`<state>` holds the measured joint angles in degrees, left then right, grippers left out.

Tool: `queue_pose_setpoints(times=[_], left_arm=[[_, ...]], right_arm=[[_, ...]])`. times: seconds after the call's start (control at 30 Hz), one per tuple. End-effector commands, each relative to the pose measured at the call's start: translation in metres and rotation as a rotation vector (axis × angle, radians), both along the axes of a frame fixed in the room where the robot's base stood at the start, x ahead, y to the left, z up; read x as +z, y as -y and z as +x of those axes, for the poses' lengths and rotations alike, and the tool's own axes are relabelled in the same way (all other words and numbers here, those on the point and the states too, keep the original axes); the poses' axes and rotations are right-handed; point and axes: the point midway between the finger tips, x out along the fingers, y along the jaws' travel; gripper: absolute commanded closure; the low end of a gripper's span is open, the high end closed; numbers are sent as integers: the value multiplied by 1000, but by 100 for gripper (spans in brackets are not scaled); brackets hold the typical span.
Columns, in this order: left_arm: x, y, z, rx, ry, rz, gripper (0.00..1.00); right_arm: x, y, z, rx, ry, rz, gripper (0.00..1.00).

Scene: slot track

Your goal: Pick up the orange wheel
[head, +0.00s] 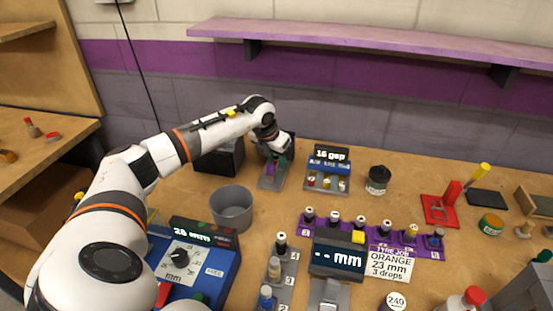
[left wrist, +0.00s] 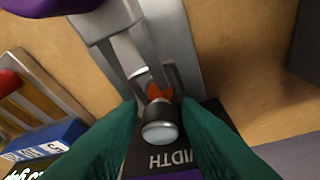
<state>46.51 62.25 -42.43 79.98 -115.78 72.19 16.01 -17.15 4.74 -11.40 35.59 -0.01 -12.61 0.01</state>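My left gripper (head: 279,160) is low over a grey gauge plate (head: 268,183) at the back middle of the bench. In the left wrist view its green fingers (left wrist: 160,110) stand on both sides of a small piece with a silver-topped dark knob (left wrist: 160,132). An orange part (left wrist: 158,92), which looks like the orange wheel, shows just beyond the knob, by the grey gauge jaws. The fingers are close beside the knob; whether they press on it I cannot tell. The wheel is hidden in the head view. I do not make out my right gripper.
A grey bin (head: 231,210) and a "16 gap" display (head: 330,155) stand near the left arm. A purple rack (head: 402,238) holds several knobbed pieces. An order card (head: 391,263) reads orange, 23 mm, 3 drops. A red stand (head: 440,207) is at right.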

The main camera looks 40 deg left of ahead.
Motion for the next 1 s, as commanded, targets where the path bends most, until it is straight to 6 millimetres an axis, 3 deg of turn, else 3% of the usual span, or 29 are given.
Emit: queue_pose_setpoints(times=[0.23,0.43,0.77,1.0], left_arm=[[-2,-1,1,0,1,1,69],[-2,0,1,0,1,1,100],[1,-1,1,1,2,1,100],[25,-1,2,0,6,2,100]], right_arm=[[0,-5,0,-2,1,7,61],[0,-6,0,-2,0,8,61],[0,-5,0,-1,0,6,61],[-3,-2,-1,0,-2,3,61]])
